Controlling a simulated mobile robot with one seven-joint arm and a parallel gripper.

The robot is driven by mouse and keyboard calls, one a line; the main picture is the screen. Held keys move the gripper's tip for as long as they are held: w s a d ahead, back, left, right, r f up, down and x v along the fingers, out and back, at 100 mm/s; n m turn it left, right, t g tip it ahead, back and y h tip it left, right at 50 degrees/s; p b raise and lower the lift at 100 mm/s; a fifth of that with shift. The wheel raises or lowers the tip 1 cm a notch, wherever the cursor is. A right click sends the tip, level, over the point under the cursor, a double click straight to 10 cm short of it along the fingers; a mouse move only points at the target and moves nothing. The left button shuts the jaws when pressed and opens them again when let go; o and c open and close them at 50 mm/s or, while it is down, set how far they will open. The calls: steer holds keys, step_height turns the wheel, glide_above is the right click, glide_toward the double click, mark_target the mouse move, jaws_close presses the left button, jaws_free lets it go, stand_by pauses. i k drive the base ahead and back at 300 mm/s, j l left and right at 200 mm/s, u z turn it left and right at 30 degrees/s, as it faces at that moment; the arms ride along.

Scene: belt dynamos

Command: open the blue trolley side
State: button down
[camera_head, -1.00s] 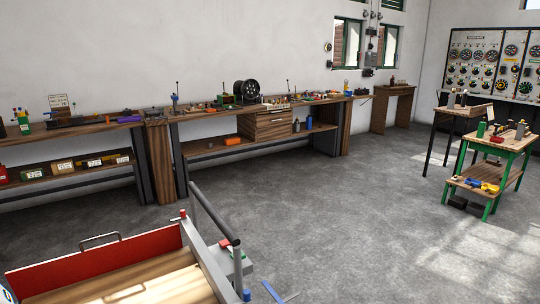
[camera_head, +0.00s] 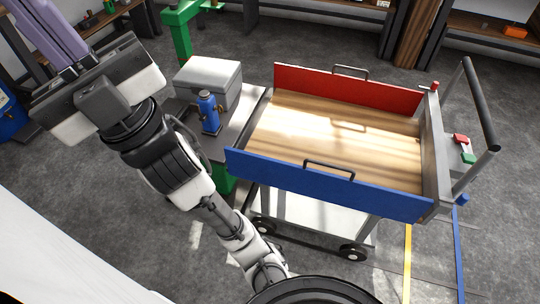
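The trolley's blue side (camera_head: 385,199) is the long near panel of a wooden-floored tray (camera_head: 340,128). It stands upright, and a dark bar handle (camera_head: 328,163) sits along its top edge. A small blue piece (camera_head: 462,199) shows at the near right corner, and a small red one (camera_head: 435,86) at the far right corner. My gripper (camera_head: 75,75) is at the upper left, well away from the blue side and touching nothing of the trolley. Its fingers are not clear enough to tell open from shut.
The red far side (camera_head: 300,79) is also upright. A push bar (camera_head: 480,105) rises at the right end. Left of the trolley, a grey box (camera_head: 208,82) and a blue bottle (camera_head: 208,112) stand on a bench. Yellow (camera_head: 407,260) and blue floor lines lie at the lower right.

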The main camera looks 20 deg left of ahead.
mark_target(378, 200)
steer(key=u, duration=0.3)
steer(key=k+l, duration=0.1)
steer(key=l, duration=0.35)
steer(key=k+l, duration=0.1)
steer(key=l, duration=0.35)
steer(key=k+l, duration=0.1)
steer(key=l, duration=0.35)
